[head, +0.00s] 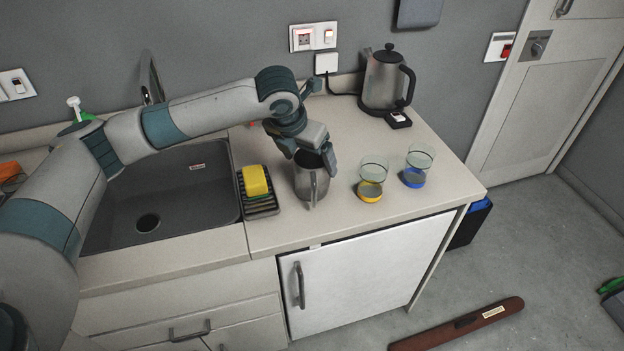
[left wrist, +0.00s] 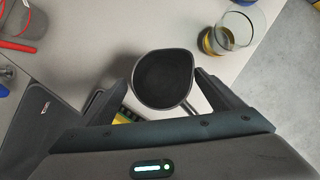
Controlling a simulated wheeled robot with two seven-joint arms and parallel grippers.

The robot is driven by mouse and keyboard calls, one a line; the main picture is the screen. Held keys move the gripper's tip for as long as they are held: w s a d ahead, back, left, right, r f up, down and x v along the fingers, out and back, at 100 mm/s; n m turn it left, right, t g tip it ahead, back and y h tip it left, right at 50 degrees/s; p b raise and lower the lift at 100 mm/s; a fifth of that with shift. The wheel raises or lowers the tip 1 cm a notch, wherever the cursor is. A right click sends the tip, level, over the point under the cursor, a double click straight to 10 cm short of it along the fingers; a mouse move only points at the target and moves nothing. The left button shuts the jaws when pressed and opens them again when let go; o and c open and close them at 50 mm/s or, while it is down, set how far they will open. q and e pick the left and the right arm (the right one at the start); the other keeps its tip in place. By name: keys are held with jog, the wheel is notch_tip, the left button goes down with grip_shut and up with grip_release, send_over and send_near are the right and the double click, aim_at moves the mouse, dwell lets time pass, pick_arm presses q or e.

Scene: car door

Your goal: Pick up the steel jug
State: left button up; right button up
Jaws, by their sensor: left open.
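The steel jug (head: 309,181) stands upright on the counter, right of the sponge rack. My left gripper (head: 315,165) is just above and behind it, pointing down at its upper part. In the left wrist view the jug's dark open mouth (left wrist: 162,80) lies between the two spread fingers (left wrist: 165,92), and part of its handle shows below the rim on the right. The fingers are open, one on each side of the jug; I cannot tell whether either touches it. My right gripper is not in view.
Two glasses, one with a yellow base (head: 371,181) and one with a blue base (head: 415,170), stand close to the right. A yellow sponge (head: 255,180) on a black rack and the sink (head: 170,195) are left. A kettle (head: 384,80) stands behind.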

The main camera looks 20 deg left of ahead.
aim_at(313, 168)
pick_arm(q)
jog(key=shift+w+d+f+p, duration=0.1)
jog(key=shift+d+f+p, duration=0.05)
jog(key=shift+f+p, duration=0.35)
jog(key=p+x, duration=0.1)
jog(key=x, duration=0.2)
jog(key=shift+f, duration=0.1)
jog(key=shift+w+d+f, duration=0.1)
jog(key=shift+w+f, duration=0.05)
jog(key=shift+f, duration=0.25)
jog(key=c, duration=1.3)
jog(key=shift+r, duration=0.1)
notch_tip(313, 168, up, 10)
jog(key=b, duration=0.2)
jog(key=shift+b, duration=0.35)
